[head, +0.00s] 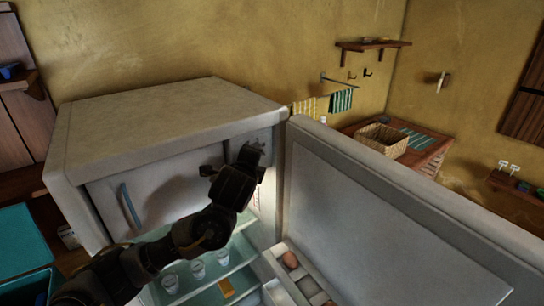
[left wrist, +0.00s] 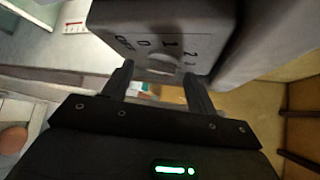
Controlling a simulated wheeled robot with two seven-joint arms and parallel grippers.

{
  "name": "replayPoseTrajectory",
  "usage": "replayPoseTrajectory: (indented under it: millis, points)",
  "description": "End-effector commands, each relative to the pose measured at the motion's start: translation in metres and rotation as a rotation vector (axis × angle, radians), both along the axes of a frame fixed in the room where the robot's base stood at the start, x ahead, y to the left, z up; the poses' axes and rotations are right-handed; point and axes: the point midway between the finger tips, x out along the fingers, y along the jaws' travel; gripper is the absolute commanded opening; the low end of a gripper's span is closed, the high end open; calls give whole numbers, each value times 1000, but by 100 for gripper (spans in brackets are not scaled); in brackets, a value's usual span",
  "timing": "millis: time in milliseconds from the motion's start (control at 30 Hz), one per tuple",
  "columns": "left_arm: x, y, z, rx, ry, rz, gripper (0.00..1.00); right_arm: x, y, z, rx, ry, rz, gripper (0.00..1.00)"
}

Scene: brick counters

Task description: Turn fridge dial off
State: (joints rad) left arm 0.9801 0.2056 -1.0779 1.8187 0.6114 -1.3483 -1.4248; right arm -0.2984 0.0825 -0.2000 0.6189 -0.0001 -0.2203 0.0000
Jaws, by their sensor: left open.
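The white fridge (head: 165,120) stands with its door (head: 385,215) swung open to the right. In the left wrist view a grey control box (left wrist: 215,25) carries the marks OFF, 0, 1 and 2 around a pale round dial (left wrist: 161,66). Its exact setting is hard to read. My left gripper (head: 250,160) is at the fridge's upper right inside corner, close to the box. It is open, and in the left wrist view its two fingers (left wrist: 158,72) stand on either side of the dial; contact cannot be told. The dial is hidden in the head view. My right gripper is not in view.
A small inner door with a blue handle (head: 130,205) is left of my gripper. Glass shelves below hold several glasses (head: 197,269) and a yellow item (head: 227,287). The open door's tray (head: 303,283) holds eggs. A basket (head: 380,140) sits on a counter behind the door.

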Motion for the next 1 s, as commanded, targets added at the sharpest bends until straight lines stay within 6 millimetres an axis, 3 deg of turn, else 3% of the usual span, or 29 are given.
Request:
replayPoseTrajectory:
  millis: [200,533,867,1000]
  points:
    - [7,7,-6,-1,1,14,58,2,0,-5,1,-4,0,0]
    - [8,-4,-6,-1,1,-2,57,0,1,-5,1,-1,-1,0]
    - [8,-3,-6,-1,0,-1,14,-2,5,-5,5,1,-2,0]
    - [8,-2,-7,-4,-4,1,14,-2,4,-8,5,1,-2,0]
